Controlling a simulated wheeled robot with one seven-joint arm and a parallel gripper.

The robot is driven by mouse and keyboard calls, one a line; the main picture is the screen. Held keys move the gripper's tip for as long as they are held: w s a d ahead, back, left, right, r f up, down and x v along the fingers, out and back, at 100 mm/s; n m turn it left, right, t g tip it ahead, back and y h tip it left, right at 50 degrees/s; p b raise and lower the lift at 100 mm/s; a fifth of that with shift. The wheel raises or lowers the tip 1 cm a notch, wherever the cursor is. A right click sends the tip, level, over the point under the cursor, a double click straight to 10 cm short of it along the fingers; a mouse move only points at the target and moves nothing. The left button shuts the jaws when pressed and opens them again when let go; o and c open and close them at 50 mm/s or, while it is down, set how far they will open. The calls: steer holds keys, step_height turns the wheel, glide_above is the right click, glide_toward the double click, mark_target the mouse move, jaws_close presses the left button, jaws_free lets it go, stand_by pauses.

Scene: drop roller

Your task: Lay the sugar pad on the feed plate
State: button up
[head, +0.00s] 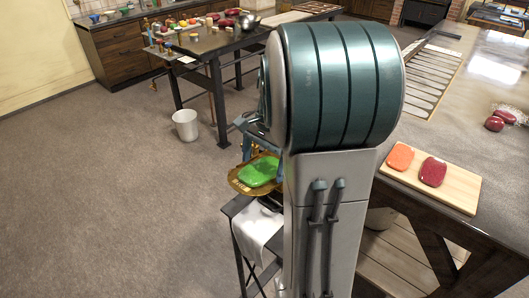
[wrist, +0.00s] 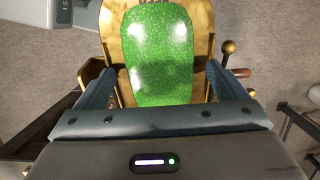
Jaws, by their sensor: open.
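A green, speckled sugar pad (head: 258,171) lies flat on the brass feed plate (head: 236,184). In the wrist view the green pad (wrist: 158,50) covers the middle of the plate (wrist: 204,42), whose brass edges show on both sides. My gripper (wrist: 162,75) is open, with one blue-grey finger on each side of the pad. The fingers look apart from the pad, and nothing is held between them. In the head view my arm hides most of the gripper and part of the plate. An orange pad (head: 400,156) and a dark red pad (head: 432,172) lie on a wooden board (head: 460,190) at the right.
A long counter (head: 480,130) stands at the right. A cluttered worktable (head: 215,42) is at the back, with a white bucket (head: 186,125) on the floor beside it. A white cloth (head: 258,226) hangs below the plate. Open floor lies at the left.

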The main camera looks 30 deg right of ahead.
steer(key=s+v, duration=0.1)
steer(key=v, duration=1.2)
steer(key=shift+w+r+b, duration=0.3)
steer(key=shift+w+r, duration=0.05)
steer(key=shift+w, duration=0.15)
